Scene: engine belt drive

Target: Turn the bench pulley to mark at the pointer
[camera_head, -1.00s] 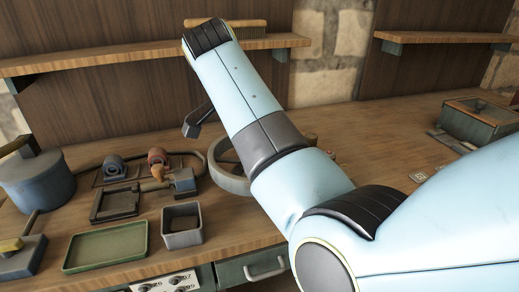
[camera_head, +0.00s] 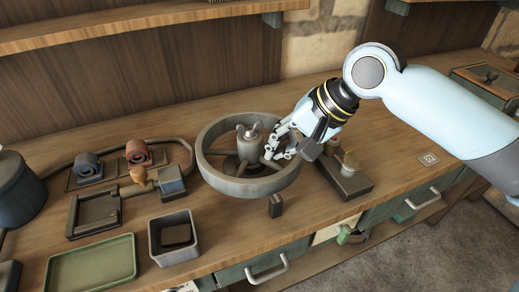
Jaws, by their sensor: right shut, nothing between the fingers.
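The bench pulley (camera_head: 245,188), a large grey wheel with a rim, spokes and a central hub, lies flat on the wooden bench in the middle of the view. My right gripper (camera_head: 272,152) is shut and empty. Its fingertips are at the right inner side of the pulley, near the hub; whether they touch a spoke or the rim I cannot tell. A small dark upright block (camera_head: 275,205), possibly the pointer, stands just in front of the rim. I cannot make out a mark on the pulley. My left gripper is out of view.
A dark block with a knob (camera_head: 345,178) stands right of the pulley. An open grey box (camera_head: 172,257), a green tray (camera_head: 92,268), a dark frame (camera_head: 94,214) and two rollers (camera_head: 137,152) are to the left. The bench behind the pulley is clear.

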